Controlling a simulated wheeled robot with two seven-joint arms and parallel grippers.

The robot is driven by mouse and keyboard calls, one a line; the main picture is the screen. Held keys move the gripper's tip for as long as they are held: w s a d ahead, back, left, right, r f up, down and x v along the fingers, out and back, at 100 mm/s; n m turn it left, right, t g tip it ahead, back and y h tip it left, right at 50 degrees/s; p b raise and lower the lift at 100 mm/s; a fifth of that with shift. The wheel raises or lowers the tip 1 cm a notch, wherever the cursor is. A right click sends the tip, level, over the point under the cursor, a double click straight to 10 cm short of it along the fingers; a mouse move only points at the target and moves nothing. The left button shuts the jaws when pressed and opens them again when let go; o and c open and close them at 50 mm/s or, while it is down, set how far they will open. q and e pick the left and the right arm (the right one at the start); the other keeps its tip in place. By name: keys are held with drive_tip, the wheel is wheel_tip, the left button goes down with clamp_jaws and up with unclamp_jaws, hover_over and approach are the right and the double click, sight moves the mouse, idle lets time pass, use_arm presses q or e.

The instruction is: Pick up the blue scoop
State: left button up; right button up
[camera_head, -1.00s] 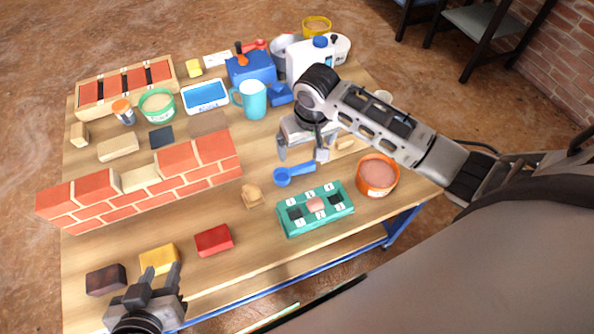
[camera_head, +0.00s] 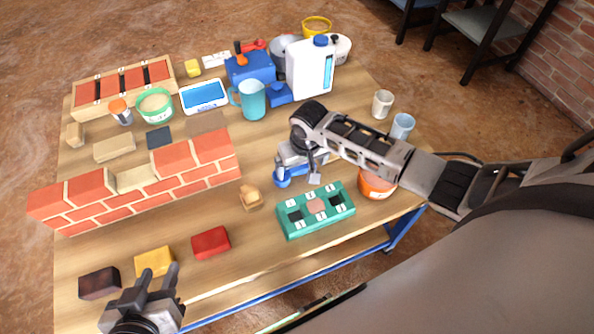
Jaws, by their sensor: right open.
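The blue scoop (camera_head: 283,182) lies on the wooden table, right of the brick wall and behind the teal tray. My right gripper (camera_head: 297,180) is open, low over the scoop, and hides much of its handle. I cannot tell whether the fingers touch it. My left gripper (camera_head: 158,277) is at the front left edge of the table, its two fingers apart and empty, close to a yellow block (camera_head: 154,261).
A teal tray (camera_head: 293,229), a wooden piece (camera_head: 251,197) and an orange tub (camera_head: 376,187) surround the scoop. The brick wall (camera_head: 140,191) stands to the left. A teal mug (camera_head: 251,100) and a white jug (camera_head: 308,70) stand behind. Two cups (camera_head: 382,103) stand at the right.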

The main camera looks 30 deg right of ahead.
drive_tip(key=c, duration=1)
drive_tip(key=shift+r, duration=0.15)
drive_tip(key=shift+r, duration=0.25)
wheel_tip(320, 180, up, 2)
drive_tip(key=shift+r+p, duration=0.1)
drive_tip(key=shift+p, duration=0.3)
drive_tip(key=s+a+r+p, duration=0.1)
drive_tip(key=s+r, duration=0.2)
drive_tip(key=s, duration=0.1)
drive_tip(key=s+a+r+p, duration=0.1)
drive_tip(key=s+r, duration=0.2)
drive_tip(key=s, duration=0.2)
drive_tip(key=s+a+r+p, duration=0.1)
drive_tip(key=s+r, duration=0.3)
drive_tip(key=shift+s, duration=0.35)
